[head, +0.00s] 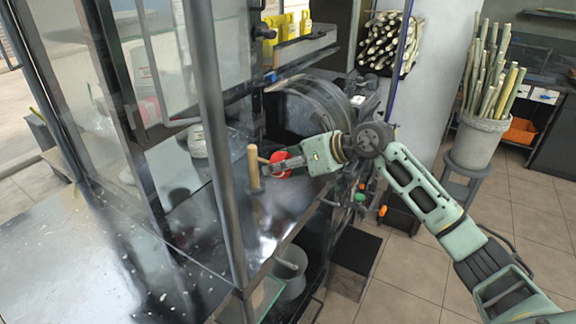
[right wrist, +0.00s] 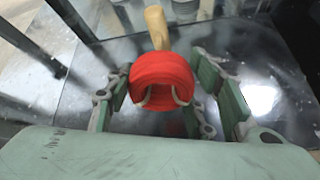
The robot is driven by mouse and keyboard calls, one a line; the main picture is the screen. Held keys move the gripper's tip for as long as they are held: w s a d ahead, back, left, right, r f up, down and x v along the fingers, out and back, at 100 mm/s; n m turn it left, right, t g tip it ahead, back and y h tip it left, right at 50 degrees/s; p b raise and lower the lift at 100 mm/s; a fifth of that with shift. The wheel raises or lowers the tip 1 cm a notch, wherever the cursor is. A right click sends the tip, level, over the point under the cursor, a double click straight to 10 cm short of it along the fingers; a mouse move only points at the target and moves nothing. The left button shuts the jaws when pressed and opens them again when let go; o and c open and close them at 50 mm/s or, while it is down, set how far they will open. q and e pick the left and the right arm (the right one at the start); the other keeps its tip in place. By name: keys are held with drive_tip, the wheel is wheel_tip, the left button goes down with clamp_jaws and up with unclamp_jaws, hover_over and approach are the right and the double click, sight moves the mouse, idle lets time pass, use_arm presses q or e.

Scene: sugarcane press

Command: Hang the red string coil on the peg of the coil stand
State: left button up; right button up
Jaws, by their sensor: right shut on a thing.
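The red string coil (head: 283,165) is in my right gripper (head: 287,162), at the front of the machine. In the right wrist view the coil (right wrist: 160,77) sits between the two green fingers, its round outer side facing the camera. The coil stand (head: 254,168) is an upright wooden post just left of the coil. Its light wooden end (right wrist: 156,27) shows right behind the coil in the right wrist view. The peg is mostly hidden, and I cannot tell whether the coil is around it or only in front of it. My left gripper is out of view.
A metal counter (head: 70,265) with glass panels and a dark upright post (head: 212,130) stands at the left. A dark round drum (head: 305,110) is behind the coil. A bucket of cane (head: 477,140) stands on a stool at the right. The tiled floor at the lower right is mostly clear.

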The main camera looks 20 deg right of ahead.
drive_tip(key=shift+w+a+f, duration=0.1)
drive_tip(key=shift+w+a, duration=1.1)
drive_tip(key=shift+w, duration=0.25)
drive_tip(key=shift+w+a+f, duration=0.3)
drive_tip(key=shift+w+f, duration=0.15)
drive_tip(key=shift+f, duration=0.05)
drive_tip(key=o, duration=1.2)
drive_tip(key=shift+c, duration=0.2)
